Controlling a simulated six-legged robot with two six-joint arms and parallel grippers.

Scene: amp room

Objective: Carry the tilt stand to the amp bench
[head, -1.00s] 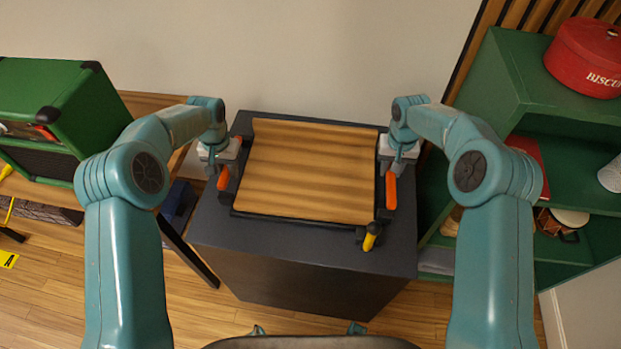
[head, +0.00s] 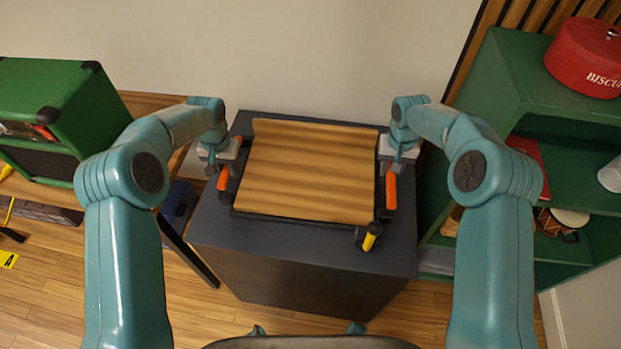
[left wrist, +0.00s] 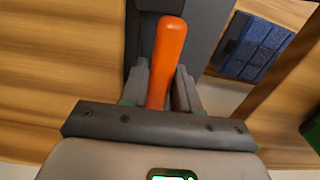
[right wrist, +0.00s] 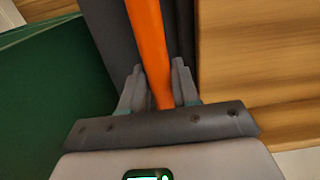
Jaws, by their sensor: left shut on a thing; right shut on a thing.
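The tilt stand (head: 310,172) is a striped wooden board in a dark frame, with an orange handle on each side and a yellow-tipped knob (head: 371,238) at its front right corner. It is at the dark cabinet's top; I cannot tell whether it touches. My left gripper (head: 225,166) is shut on the left orange handle (left wrist: 168,55). My right gripper (head: 390,166) is shut on the right orange handle (right wrist: 148,40). The wrist views show each handle between the fingers. The amp bench, a wooden top (head: 150,103), is partly visible at the left, behind my left arm.
The dark cabinet (head: 300,270) stands against the wall. A green amp (head: 75,100) sits on the bench. Close on the right is a green shelf (head: 500,90) with a red biscuit tin (head: 585,60). A yellow marker (head: 8,260) lies on the wooden floor at the left.

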